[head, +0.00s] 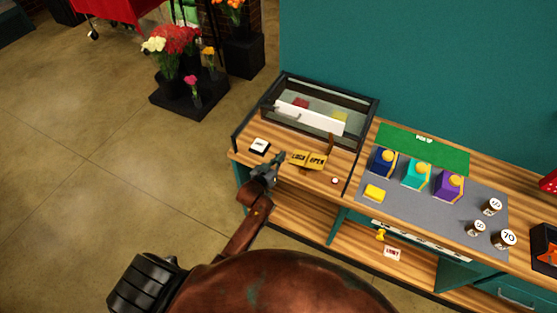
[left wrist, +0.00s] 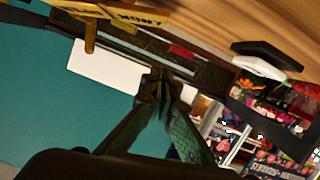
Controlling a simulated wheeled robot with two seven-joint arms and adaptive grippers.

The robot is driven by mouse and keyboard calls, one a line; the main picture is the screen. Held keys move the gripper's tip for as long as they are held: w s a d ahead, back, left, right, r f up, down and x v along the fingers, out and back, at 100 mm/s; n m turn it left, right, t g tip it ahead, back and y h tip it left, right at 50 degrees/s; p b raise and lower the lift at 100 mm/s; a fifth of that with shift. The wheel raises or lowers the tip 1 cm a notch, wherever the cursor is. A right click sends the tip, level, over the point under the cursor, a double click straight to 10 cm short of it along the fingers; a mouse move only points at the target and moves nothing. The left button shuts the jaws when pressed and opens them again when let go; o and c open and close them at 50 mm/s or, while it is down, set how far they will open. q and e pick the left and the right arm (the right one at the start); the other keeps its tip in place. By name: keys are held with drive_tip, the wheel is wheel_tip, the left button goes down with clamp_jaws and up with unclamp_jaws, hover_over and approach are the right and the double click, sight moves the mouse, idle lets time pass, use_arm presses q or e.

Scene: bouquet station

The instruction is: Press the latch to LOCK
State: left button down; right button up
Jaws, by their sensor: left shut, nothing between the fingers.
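The latch's yellow plate (head: 308,160) lies on the wooden counter, with LOCK on its left half and OPEN on its right. A lever (head: 331,143) stands up at the OPEN end. My left gripper (head: 280,158) is shut and empty, just left of the LOCK end, with a small gap that is hard to judge. In the left wrist view my shut fingertips (left wrist: 158,85) point toward the case, and the plate (left wrist: 130,14) shows upside down at the top with the lever (left wrist: 90,36) beside it. My right gripper is in neither view.
A glass-topped case (head: 318,100) with a white front strip stands behind the plate. A black-and-white block (head: 259,146) sits left of my gripper. A small round button (head: 335,181) lies right of the plate. A grey mat (head: 400,208) with colored holders lies further right.

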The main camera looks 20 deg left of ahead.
use_arm(q)
drive_tip(key=shift+v, duration=1.25)
drive_tip(key=s+a+f+g+y, duration=0.15)
drive_tip(key=s+g, duration=0.25)
drive_tip(key=s, duration=0.9)
drive_tip(key=s+a+f+m+g, duration=0.1)
drive_tip(key=s+a+f+g, duration=0.2)
drive_tip(key=s, duration=1)
drive_tip(key=s+a+g+y, duration=0.15)
drive_tip(key=s+g, duration=0.35)
drive_tip(key=s, duration=0.8)
wheel_tip(320, 180, down, 35)
drive_tip(key=h+b, duration=0.1)
drive_tip(key=b, duration=0.7)
drive_tip(key=s+f+g+b, duration=0.1)
drive_tip(key=s+f+b, duration=0.2)
drive_tip(key=s+f, duration=0.7)
drive_tip(key=s+f+m+g+b, duration=0.1)
drive_tip(key=s+f+b, duration=0.3)
drive_tip(key=s+f, duration=0.7)
wheel_tip(320, 180, down, 6)
drive_tip(key=shift+s+d+f, duration=0.15)
drive_tip(key=shift+s+d, duration=0.1)
drive_tip(key=shift+d, duration=0.15)
